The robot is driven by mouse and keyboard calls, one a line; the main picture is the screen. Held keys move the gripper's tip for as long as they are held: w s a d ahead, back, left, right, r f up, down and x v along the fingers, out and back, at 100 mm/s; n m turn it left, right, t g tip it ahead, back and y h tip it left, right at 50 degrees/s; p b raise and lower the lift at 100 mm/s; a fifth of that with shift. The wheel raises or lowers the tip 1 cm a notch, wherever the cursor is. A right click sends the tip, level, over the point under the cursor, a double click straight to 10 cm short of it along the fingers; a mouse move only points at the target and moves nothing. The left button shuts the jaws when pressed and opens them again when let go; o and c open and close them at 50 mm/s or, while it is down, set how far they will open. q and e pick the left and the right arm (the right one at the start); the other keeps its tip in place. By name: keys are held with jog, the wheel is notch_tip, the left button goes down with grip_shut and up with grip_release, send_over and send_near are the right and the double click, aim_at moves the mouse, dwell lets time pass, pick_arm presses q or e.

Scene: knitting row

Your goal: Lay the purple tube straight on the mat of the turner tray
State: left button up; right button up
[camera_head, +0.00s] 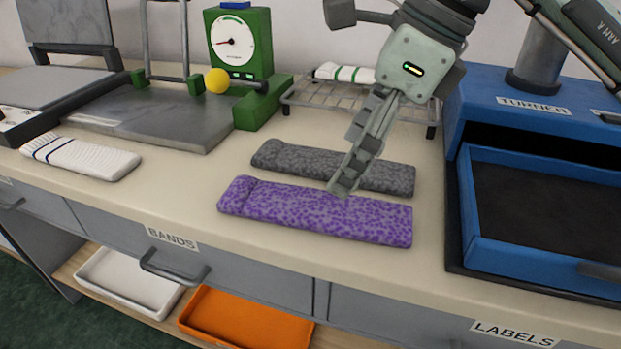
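The purple speckled tube (285,211) lies flat on the counter, left of the turner, running roughly parallel to the counter's front edge. My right gripper (341,189) points down, with its fingertips over the tube's far edge. I see its fingers nearly edge-on, so the gap between them and any contact with the tube are unclear. The blue turner tray (476,228) is at the right, with a dark, bare mat (550,212) inside. My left gripper is not in view.
A grey tube (292,158) lies just behind the purple one. The blue turner housing (500,82) rises behind the tray.

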aim_at(319, 204)
jog(key=shift+w+a+f, duration=0.1)
jog(key=shift+a+f, duration=0.05)
jog(key=shift+f, duration=0.2)
jog(key=shift+s+a+f+p, duration=0.15)
jog(key=shift+a+f, duration=0.15)
jog(key=shift+f, duration=0.3)
jog(key=shift+s+a+f+p, duration=0.15)
jog(key=shift+a+f, duration=0.1)
jog(key=shift+f, duration=0.35)
jog(key=x, duration=0.4)
jog(key=shift+f, duration=0.1)
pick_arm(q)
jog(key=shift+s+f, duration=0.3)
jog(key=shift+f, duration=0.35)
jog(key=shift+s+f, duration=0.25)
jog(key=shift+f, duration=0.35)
pick_arm(e)
jog(key=shift+c, duration=0.2)
jog(key=c, duration=0.9)
